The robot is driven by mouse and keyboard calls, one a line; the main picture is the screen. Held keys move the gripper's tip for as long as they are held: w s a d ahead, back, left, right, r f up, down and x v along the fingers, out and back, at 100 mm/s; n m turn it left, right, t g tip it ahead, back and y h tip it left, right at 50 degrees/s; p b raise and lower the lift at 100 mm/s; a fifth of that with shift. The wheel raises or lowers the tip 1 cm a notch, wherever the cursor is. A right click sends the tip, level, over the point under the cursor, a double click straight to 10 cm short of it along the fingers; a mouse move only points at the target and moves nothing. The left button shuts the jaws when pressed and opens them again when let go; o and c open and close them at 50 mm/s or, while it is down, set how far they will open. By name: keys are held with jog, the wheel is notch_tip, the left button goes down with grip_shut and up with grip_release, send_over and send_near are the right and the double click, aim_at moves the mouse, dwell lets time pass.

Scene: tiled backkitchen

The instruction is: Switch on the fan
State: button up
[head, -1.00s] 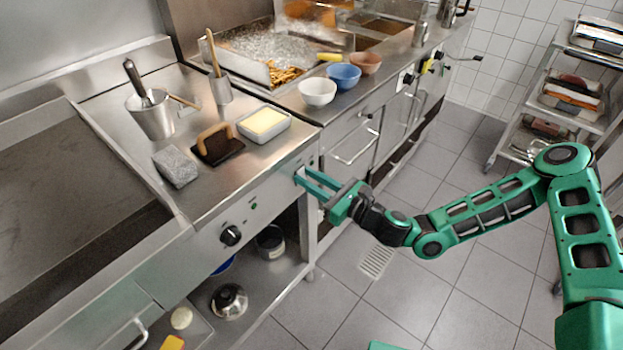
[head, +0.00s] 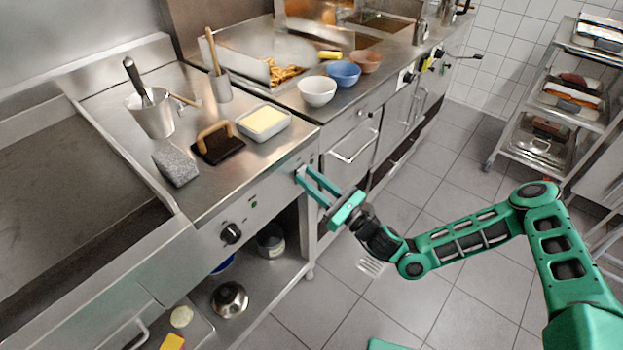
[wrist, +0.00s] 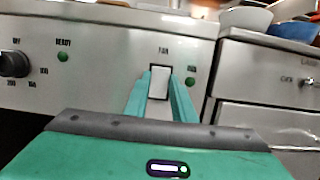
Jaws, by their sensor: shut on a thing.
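The fan switch (wrist: 159,80) is a white rocker in a dark frame under the word FAN, on the steel front panel in the wrist view. My gripper (head: 302,175) reaches the panel below the worktop's right front corner. In the wrist view its two green fingers stand on either side of the switch, shut on it. In the head view the fingertips cover the switch. A green indicator light (wrist: 190,82) sits just right of the switch.
A black knob (head: 231,233) and a ready light (wrist: 62,57) are left on the same panel. Above lie a grey block (head: 176,164), a brown scraper (head: 217,145) and a butter dish (head: 264,124). A drawer front (wrist: 265,115) adjoins on the right.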

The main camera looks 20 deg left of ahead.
jog(key=shift+w, duration=0.1)
jog(key=o, duration=1.1)
jog(key=shift+c, duration=0.2)
jog(key=shift+d, duration=0.1)
jog(key=v, duration=1)
jog(key=shift+d+f, duration=0.2)
jog(key=shift+d, duration=0.1)
